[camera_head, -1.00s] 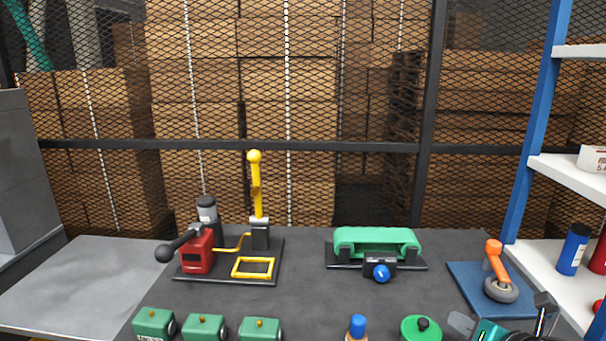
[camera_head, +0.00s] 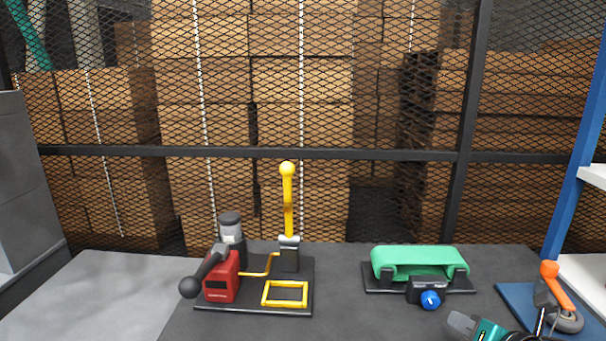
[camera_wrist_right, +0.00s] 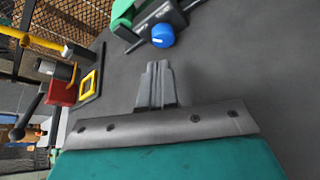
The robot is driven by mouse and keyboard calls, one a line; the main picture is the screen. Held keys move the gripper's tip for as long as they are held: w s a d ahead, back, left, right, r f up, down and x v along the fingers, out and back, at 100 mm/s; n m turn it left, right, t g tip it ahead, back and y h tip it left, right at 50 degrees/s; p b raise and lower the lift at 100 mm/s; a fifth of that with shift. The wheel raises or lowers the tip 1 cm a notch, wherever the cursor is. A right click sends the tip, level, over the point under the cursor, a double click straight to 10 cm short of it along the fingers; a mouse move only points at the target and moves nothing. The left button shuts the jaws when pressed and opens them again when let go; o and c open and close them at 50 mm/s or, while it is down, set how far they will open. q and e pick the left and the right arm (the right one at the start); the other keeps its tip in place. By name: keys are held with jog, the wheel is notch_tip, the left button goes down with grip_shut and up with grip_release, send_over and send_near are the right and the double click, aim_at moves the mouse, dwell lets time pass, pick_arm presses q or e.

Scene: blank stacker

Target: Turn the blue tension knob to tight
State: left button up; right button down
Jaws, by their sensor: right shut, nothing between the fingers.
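The blue tension knob (camera_head: 430,300) is on the front of a small black block on the green belt unit (camera_head: 418,258), at the right of the table. A small light mark shows on its face; I cannot read its setting. In the right wrist view the knob (camera_wrist_right: 163,36) is just beyond and slightly right of my fingertips, with a gap between. My right gripper (camera_head: 461,322) is at the lower right of the head view, below and right of the knob. Its fingers (camera_wrist_right: 157,66) are together and empty. My left gripper is not in view.
A black plate (camera_head: 250,304) at the left bears a red device (camera_head: 221,278), a yellow lever (camera_head: 288,205) and a yellow frame (camera_head: 285,304). An orange-handled tool (camera_head: 556,285) lies on a blue mat (camera_head: 515,298) at the right. The table between plate and belt unit is clear.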

aim_at(429, 286)
jog(key=shift+w+a, duration=0.3)
jog(key=shift+w, duration=0.05)
jog(key=shift+w+a, duration=0.15)
jog(key=shift+w, duration=0.15)
jog(key=w, duration=0.2)
jog(key=w+b, duration=0.1)
jog(key=shift+w+d, duration=0.2)
jog(key=shift+w, duration=0.2)
jog(key=shift+w+r+p, duration=0.2)
jog(key=shift+w+p, duration=0.25)
jog(key=shift+w, duration=0.1)
jog(key=shift+w+f+p, duration=0.15)
jog(key=shift+w+p, duration=0.2)
jog(key=shift+w, duration=0.5)
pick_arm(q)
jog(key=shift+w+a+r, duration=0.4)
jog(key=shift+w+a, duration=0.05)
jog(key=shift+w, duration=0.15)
pick_arm(e)
jog(key=shift+f, duration=0.2)
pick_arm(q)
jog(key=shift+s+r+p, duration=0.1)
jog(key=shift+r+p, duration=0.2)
pick_arm(e)
jog(key=shift+s+d, duration=0.1)
jog(key=shift+d, duration=0.05)
